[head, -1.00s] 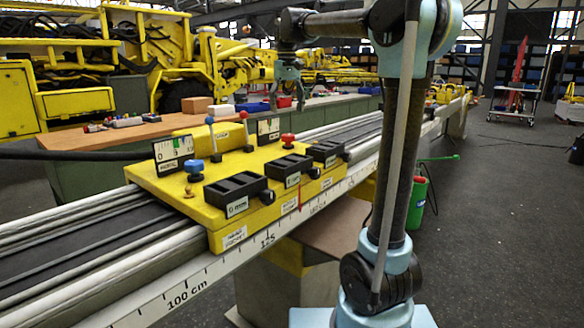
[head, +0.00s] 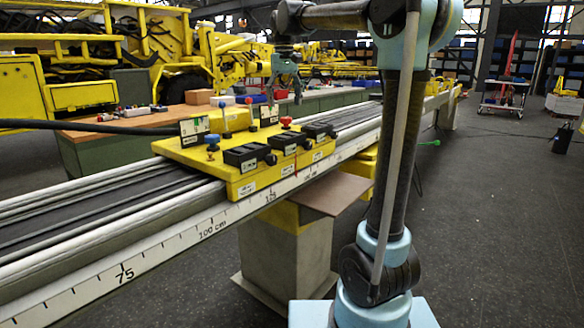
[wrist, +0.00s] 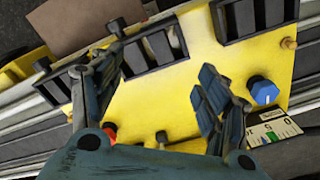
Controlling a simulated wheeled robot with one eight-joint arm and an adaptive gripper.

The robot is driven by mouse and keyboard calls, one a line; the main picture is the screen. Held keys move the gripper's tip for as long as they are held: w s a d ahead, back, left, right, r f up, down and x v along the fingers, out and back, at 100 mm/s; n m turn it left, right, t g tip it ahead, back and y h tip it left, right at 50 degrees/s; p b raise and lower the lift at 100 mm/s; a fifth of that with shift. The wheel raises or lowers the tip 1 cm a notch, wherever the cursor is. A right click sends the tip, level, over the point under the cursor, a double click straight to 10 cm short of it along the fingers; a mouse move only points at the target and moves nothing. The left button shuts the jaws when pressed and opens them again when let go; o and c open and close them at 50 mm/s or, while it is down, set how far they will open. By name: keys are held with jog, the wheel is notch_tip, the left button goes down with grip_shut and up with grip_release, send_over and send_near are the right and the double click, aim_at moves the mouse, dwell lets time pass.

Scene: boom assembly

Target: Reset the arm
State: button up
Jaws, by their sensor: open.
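My gripper (head: 285,84) hangs at the end of my raised arm, above and behind the yellow carriage plate in the head view. In the wrist view my gripper (wrist: 163,85) is open, its two fingers spread with nothing between them. The yellow carriage plate (head: 215,158) sits on the long boom rail (head: 110,265). It carries black clamp blocks (head: 246,156), a blue knob (head: 212,141), a red knob (head: 286,121) and a dial gauge (head: 193,129). The wrist view looks down on the plate (wrist: 165,105), with the blue knob (wrist: 263,90) at right.
The rail bears a centimetre scale and rests on a grey pedestal (head: 285,245). A brown board (head: 335,192) juts out beside it. A workbench (head: 130,126) with small parts stands behind. A white trolley (head: 503,100) stands far right.

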jog(key=s+d+f+m+t, duration=0.1)
jog(key=s+d+f, duration=0.8)
jog(key=s+f, duration=0.2)
jog(key=s+d+f+m+t, duration=0.1)
jog(key=s+d+f, duration=0.8)
jog(key=s+f, duration=0.3)
jog(key=s+d+f, duration=0.1)
jog(key=s+f, duration=0.3)
jog(key=f, duration=0.2)
jog(key=s+d+f+m, duration=0.1)
jog(key=s+d+f, duration=0.1)
jog(key=s+f, duration=0.2)
notch_tip(320, 180, down, 3)
jog(key=shift+s+d+r, duration=0.1)
jog(key=shift+s+d, duration=0.15)
